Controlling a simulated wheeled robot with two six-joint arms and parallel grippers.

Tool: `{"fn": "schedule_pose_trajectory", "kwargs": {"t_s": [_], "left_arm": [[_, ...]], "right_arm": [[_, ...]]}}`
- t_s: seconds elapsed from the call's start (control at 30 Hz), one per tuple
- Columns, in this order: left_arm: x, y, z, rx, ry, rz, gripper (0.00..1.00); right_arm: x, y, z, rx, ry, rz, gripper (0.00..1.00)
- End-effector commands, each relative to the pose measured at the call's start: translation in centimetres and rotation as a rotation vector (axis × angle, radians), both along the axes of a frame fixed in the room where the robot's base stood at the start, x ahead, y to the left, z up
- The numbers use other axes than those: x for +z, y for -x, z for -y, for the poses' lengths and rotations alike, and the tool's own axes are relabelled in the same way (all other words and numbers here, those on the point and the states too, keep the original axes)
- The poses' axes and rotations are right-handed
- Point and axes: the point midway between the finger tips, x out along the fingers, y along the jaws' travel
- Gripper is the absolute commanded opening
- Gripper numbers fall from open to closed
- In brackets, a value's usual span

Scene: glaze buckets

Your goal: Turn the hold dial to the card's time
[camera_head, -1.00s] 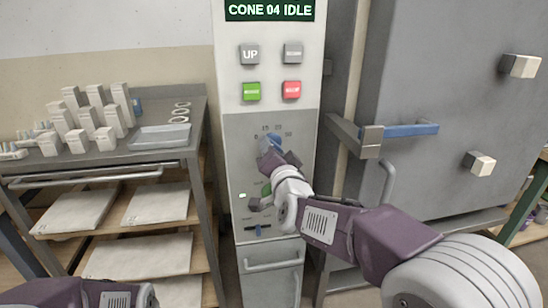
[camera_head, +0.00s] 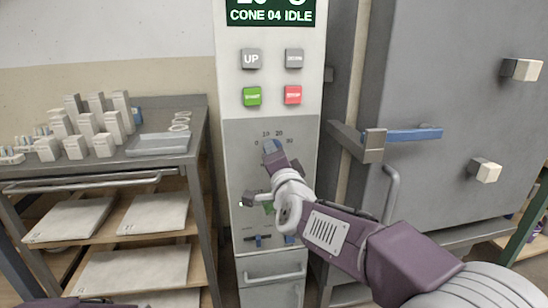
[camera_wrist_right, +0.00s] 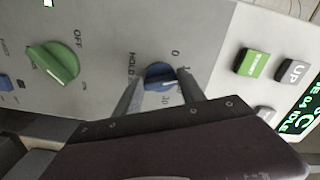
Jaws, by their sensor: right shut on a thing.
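The hold dial is a blue knob (camera_wrist_right: 158,72) beside the printed word HOLD in the right wrist view. My right gripper (camera_wrist_right: 161,84) is shut on it, one finger on each side. Numbers 0 and 10 show near the knob; a pale mark is on it, but its exact setting is unclear. I cannot make out a card with a time. My left gripper is not in view.
A green dial (camera_wrist_right: 55,63) marked OFF sits near the hold dial. Above are the UP button (camera_head: 251,59), green button (camera_head: 252,96), red button (camera_head: 293,95) and a display (camera_head: 270,14) reading CONE 04 IDLE. A kiln door (camera_head: 450,100) stands right, a shelf cart (camera_head: 195,150) left.

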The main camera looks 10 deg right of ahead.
Motion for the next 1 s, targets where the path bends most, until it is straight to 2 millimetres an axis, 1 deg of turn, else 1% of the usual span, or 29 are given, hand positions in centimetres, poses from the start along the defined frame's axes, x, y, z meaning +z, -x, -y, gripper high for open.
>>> {"fn": "schedule_pose_trajectory", "kwargs": {"t_s": [0.2, 0.23, 0.27, 0.3, 0.57, 0.67, 0.77, 0.9, 1.0], "left_arm": [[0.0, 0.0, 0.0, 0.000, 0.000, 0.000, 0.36], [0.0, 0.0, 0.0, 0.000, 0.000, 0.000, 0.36], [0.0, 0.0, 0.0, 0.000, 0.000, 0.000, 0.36], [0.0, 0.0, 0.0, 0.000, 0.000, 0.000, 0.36], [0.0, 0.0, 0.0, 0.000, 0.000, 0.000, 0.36], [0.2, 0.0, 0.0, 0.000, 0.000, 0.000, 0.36], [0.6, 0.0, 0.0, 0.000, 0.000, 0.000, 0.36], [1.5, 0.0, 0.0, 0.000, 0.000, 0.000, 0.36], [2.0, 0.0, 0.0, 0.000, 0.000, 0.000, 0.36]], "right_arm": [[-0.1, 0.0, 0.0, 0.000, 0.001, -0.002, 0.07], [-0.1, 0.0, 0.0, 0.000, 0.001, -0.002, 0.56], [-0.1, 0.0, 0.0, 0.000, 0.001, -0.002, 0.64], [-0.1, 0.0, 0.0, 0.000, 0.001, -0.002, 0.69], [0.0, 0.0, 0.0, 0.000, 0.001, -0.001, 0.69], [0.1, 0.6, 0.0, 0.001, 0.001, -0.001, 0.69], [0.2, 2.3, 0.0, 0.002, 0.002, 0.000, 0.69], [0.4, 5.4, 0.1, 0.003, 0.000, 0.000, 0.69], [0.3, 7.3, 0.2, 0.002, 0.001, 0.000, 0.69]]}}
